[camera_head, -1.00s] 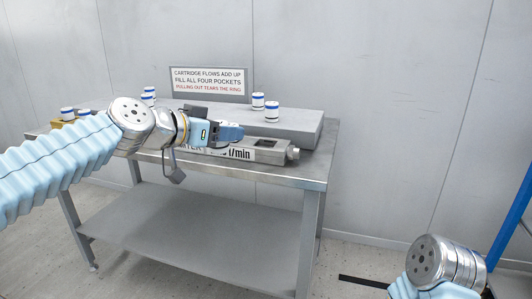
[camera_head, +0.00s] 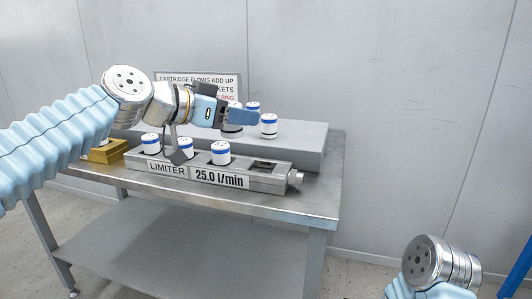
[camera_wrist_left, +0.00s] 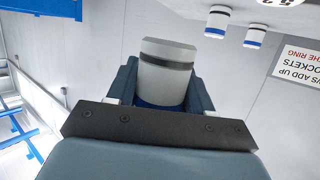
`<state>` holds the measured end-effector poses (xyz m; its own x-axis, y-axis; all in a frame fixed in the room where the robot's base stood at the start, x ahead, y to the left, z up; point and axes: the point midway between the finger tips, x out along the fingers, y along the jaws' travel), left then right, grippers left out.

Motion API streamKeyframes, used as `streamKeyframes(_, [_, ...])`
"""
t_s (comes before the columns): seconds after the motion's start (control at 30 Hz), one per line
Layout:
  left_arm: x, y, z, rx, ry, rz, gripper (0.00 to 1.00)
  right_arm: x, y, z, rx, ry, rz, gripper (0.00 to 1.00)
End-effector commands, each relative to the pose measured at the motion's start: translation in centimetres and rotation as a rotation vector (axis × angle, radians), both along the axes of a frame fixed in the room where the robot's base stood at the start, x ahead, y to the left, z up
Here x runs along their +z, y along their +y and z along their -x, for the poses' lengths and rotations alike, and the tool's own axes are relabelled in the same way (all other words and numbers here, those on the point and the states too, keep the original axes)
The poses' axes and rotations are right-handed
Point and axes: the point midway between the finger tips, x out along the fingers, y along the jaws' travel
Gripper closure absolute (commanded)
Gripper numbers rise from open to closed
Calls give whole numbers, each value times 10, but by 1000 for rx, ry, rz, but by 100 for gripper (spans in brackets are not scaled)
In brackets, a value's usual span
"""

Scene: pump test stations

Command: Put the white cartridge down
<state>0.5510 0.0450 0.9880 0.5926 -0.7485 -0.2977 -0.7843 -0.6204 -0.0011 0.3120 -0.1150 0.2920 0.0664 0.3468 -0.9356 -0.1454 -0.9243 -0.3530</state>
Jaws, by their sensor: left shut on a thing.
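My left gripper (camera_head: 240,117) is shut on a white cartridge (camera_head: 232,131) with a dark ring near its lower end. The held cartridge is upright at the grey raised block (camera_head: 300,138); whether it touches the block I cannot tell. In the left wrist view the held cartridge (camera_wrist_left: 168,68) sits between the fingers (camera_wrist_left: 160,95), with a blue band close to the palm. Two more white cartridges with blue bands, one (camera_head: 253,107) behind the other (camera_head: 269,127), stand on the block to the right. My right gripper is out of view.
The limiter (camera_head: 270,184), marked 25.0 l/min, lies in front of the block. Three cartridges (camera_head: 221,154) stand in it, and its right-end pocket (camera_head: 265,165) is empty. A brass-coloured block (camera_head: 106,153) is at the left. A sign (camera_head: 200,79) stands behind, partly hidden.

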Motion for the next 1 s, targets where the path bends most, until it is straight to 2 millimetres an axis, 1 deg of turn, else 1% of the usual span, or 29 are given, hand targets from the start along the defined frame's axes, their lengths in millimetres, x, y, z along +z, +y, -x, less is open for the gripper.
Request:
streamKeyframes(0.03, [-5,-11,-11,-4,5,0,85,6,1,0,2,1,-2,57])
streamKeyframes(0.13, [-17,-30,-33,-2,4,-1,85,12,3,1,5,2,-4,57])
streamKeyframes(0.2, [-37,-38,-42,-1,5,-1,85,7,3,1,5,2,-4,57])
streamKeyframes(0.33, [-58,-49,-56,1,3,0,85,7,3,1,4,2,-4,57])
streamKeyframes(0.57, [-76,-59,-67,0,1,0,85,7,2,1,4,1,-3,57])
streamKeyframes(0.6, [-81,-62,-70,1,3,0,85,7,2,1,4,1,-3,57])
streamKeyframes(0.7, [-101,-60,-69,2,2,0,85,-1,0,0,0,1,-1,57])
streamKeyframes(0.77, [-106,-60,-69,2,1,1,85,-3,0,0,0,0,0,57])
streamKeyframes(1.0, [-108,-60,-69,2,-2,0,85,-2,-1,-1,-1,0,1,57])
